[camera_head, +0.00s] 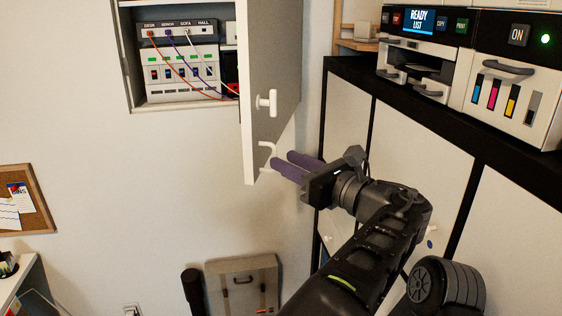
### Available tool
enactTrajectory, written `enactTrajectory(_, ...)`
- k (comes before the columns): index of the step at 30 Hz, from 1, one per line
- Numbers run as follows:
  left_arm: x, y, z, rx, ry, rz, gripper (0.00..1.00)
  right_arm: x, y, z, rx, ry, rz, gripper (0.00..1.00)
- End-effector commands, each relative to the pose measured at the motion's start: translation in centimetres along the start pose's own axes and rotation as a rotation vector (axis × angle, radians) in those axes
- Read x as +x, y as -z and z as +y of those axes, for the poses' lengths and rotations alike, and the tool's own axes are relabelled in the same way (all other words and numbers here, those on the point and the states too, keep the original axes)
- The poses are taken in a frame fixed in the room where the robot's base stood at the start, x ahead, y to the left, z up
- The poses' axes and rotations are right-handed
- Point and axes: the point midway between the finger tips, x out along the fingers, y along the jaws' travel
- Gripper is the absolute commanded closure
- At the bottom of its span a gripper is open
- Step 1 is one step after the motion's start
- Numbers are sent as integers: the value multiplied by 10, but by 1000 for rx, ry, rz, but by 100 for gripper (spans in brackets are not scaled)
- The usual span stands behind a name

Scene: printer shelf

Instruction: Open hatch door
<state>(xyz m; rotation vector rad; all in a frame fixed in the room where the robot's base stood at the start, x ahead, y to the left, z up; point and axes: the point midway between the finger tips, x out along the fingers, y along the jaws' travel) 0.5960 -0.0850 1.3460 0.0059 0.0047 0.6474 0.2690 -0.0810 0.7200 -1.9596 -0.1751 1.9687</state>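The hatch door (268,65) is a white panel swung out from the wall cabinet, standing well open with its thick edge towards me. A white T-shaped knob (267,103) sits on its face. A white hooked handle (267,150) shows by its lower edge.
The open wall cabinet (128,60) holds a panel with coloured cables (180,60). A beige case (243,285) stands low by the wall. A corkboard (40,190) hangs at left.

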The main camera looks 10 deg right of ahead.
Motion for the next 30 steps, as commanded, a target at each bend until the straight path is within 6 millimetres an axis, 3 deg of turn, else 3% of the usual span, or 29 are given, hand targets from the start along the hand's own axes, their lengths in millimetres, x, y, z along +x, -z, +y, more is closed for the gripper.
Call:
enactTrajectory(3,-23,1,-1,0,4,-5,69,5,0,1,-1,2,1,64)
enactTrajectory(9,-44,1,-1,1,3,-2,69,6,0,1,-1,2,2,64)
enactTrajectory(18,-45,1,-1,1,1,0,70,6,0,1,-1,3,2,64)
enactTrajectory(22,-41,7,0,1,0,17,81,7,2,2,-5,1,7,64)
enactTrajectory(26,-20,39,-1,2,-3,86,91,8,6,4,-11,-1,17,64)
enactTrajectory(29,12,92,0,-5,-8,184,100,9,6,4,-11,0,16,64)
enactTrajectory(30,27,121,2,-14,-14,239,100,10,6,4,-11,0,16,64)
